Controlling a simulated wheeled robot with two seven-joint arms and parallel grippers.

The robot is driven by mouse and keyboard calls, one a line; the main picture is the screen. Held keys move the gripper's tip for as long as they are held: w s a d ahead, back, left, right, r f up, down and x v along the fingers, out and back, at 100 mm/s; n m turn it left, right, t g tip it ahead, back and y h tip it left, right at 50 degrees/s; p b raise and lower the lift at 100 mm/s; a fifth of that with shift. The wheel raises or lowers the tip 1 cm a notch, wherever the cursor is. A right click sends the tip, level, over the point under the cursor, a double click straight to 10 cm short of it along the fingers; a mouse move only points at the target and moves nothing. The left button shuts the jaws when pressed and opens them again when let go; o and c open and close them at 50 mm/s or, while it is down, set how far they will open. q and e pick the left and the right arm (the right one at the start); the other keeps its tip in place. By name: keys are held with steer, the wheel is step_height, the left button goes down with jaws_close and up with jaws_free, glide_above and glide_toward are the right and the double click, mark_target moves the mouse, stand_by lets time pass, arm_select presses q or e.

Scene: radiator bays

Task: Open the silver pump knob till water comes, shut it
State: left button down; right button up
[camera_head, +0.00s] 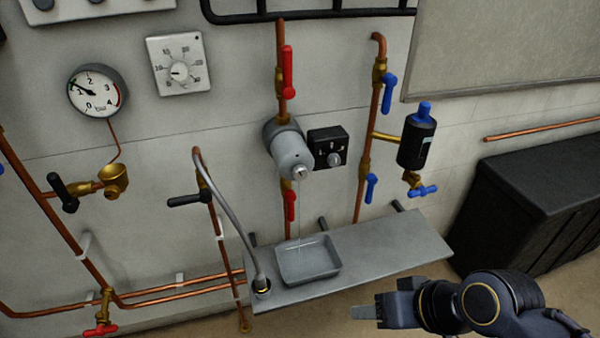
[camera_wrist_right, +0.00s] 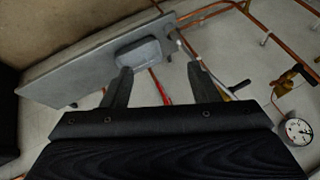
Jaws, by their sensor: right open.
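The grey pump (camera_head: 290,150) is on the vertical copper pipe at the middle of the wall. Its small silver knob (camera_head: 300,172) is at the lower front end. A thin pale stream, like water, runs from the knob down toward the grey tray (camera_head: 281,268) on the shelf. The tray also shows in the right wrist view (camera_wrist_right: 140,54). My right gripper (camera_head: 366,312) is at the lower right of the head view, well below and right of the knob, touching nothing. In the wrist view its fingers (camera_wrist_right: 161,85) are apart with nothing held. My left gripper is out of view.
The grey shelf (camera_head: 400,240) juts from the wall under the pump. Red levers (camera_head: 288,72) sit above and below the pump; a black control box (camera_head: 328,147) is beside it. A blue-capped black cylinder (camera_head: 417,140) and dark chest (camera_head: 520,200) are to the right.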

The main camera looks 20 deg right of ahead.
steer(key=shift+o, duration=0.3)
steer(key=n+t+h+b, duration=0.25)
steer(key=t+b, duration=0.35)
steer(key=t, duration=0.6)
glide_toward(301, 176)
steer(key=w, duration=0.2)
steer(key=shift+m+h, duration=0.25)
steer(key=shift+h, duration=0.1)
steer(key=w, duration=0.7)
steer(key=shift+w+a+f+p, duration=0.15)
steer(key=shift+w+a+p, duration=0.05)
steer(key=shift+a+p, duration=0.1)
steer(key=c, duration=1)
